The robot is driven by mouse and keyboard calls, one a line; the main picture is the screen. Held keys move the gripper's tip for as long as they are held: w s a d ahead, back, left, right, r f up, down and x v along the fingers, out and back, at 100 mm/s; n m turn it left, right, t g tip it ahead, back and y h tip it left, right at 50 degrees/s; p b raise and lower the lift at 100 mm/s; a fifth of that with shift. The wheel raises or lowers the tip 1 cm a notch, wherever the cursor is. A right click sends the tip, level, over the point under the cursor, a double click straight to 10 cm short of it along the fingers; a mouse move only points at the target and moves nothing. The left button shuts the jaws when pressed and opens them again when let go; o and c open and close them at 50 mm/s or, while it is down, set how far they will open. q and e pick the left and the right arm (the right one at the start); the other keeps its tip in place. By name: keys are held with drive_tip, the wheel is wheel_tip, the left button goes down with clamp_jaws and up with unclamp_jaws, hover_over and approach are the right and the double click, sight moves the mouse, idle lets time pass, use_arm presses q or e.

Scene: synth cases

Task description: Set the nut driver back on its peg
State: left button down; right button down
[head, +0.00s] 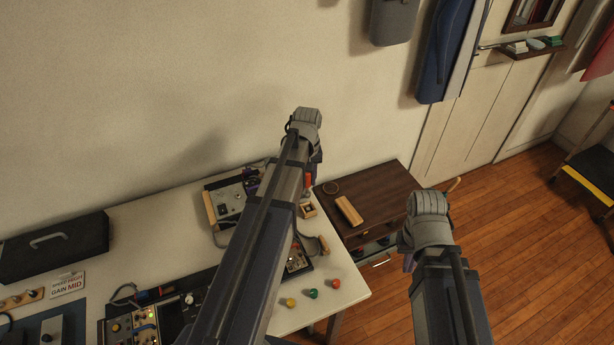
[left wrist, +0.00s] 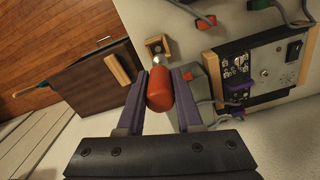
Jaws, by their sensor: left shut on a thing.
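The nut driver, with a red handle (left wrist: 159,92) and a shiny metal end, is between the purple fingers of my left gripper (left wrist: 159,80) in the left wrist view. My left gripper is shut on its handle. In the head view a bit of the red handle (head: 308,181) shows below my left wrist, above the table's right part. A small wooden block with a dark opening (head: 308,210) lies near it; it also shows beyond the driver's metal end in the left wrist view (left wrist: 157,47). I cannot make out the peg for certain. My right gripper (head: 408,262) is mostly hidden behind its own wrist, beside the table.
The white table (head: 345,292) carries an instrument box (head: 229,194), a black case (head: 54,249) and yellow, green and red knobs (head: 313,293). A dark brown cabinet (head: 385,190) with a wooden bar (head: 348,210) stands to the right. The wall is behind.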

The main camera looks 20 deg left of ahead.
sight(308, 193)
use_arm(q)
drive_tip(key=shift+d, duration=0.25)
drive_tip(key=shift+w, duration=0.1)
drive_tip(key=shift+f, duration=0.1)
drive_tip(key=shift+f+b, duration=2.85)
drive_tip(key=shift+b, duration=0.05)
drive_tip(key=shift+f+b, duration=1.1)
drive_tip(key=c, duration=0.5)
unclamp_jaws()
drive_tip(key=shift+r, duration=0.1)
drive_tip(key=shift+r, duration=0.1)
wheel_tip(308, 193, up, 8)
drive_tip(key=p, duration=0.8)
drive_tip(key=shift+f, duration=0.2)
